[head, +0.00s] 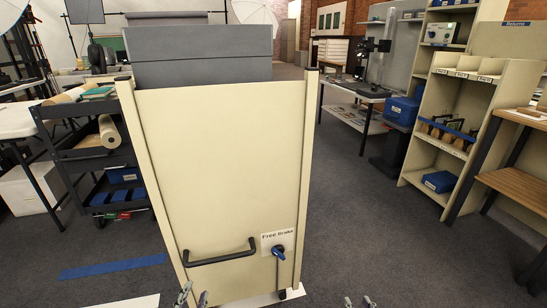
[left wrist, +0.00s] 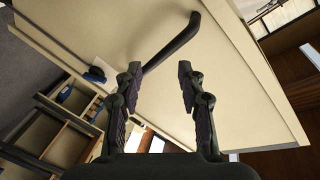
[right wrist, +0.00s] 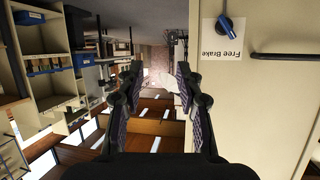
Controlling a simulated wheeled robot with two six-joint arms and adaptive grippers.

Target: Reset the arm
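My left gripper (head: 191,297) shows at the bottom edge of the head view, below the black handle (head: 220,254) of a cream cart (head: 215,170). In the left wrist view my left gripper (left wrist: 160,85) is open, its fingers apart with nothing between them; the handle (left wrist: 174,45) lies beyond them. My right gripper (head: 358,301) shows at the bottom edge of the head view, right of the cart. In the right wrist view my right gripper (right wrist: 158,85) is open and empty, beside the cart panel with its blue brake knob (right wrist: 225,24). Both arms are mostly out of the head view.
Grey archival boxes (head: 200,50) are stacked on the cart. A dark shelf cart (head: 90,150) stands at left. A cream shelf unit (head: 450,130) and wooden table (head: 520,185) stand at right. Grey floor (head: 370,210) is clear right of the cart.

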